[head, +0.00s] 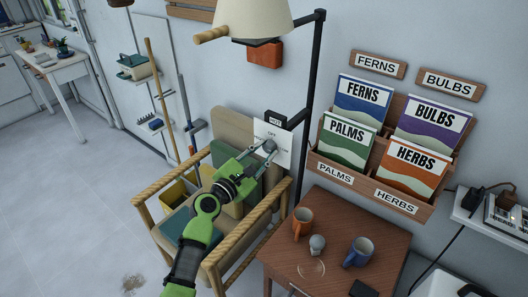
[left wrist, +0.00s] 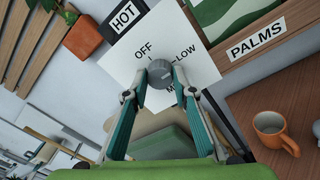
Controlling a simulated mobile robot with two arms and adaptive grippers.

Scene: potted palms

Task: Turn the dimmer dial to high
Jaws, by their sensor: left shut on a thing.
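The dimmer dial (head: 269,146) is a grey round knob on a white panel (head: 285,131) fixed by the black lamp post. In the left wrist view the dial (left wrist: 160,73) shows between my fingertips, with OFF at its upper left and LOW at its upper right. A label starting with M is partly hidden below right by a finger. I cannot tell which mark the dial points to. My left gripper (head: 263,158) has a green body and is shut on the dial, one finger on each side (left wrist: 160,78). My right gripper is not in view.
A black HOT sign (head: 275,118) sits by the panel. A wooden chair (head: 233,125) stands beneath my left arm. A brown table (head: 335,232) with an orange mug (head: 302,222) and a blue mug (head: 358,252) stands right. A seed-packet rack (head: 372,185) hangs on the wall.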

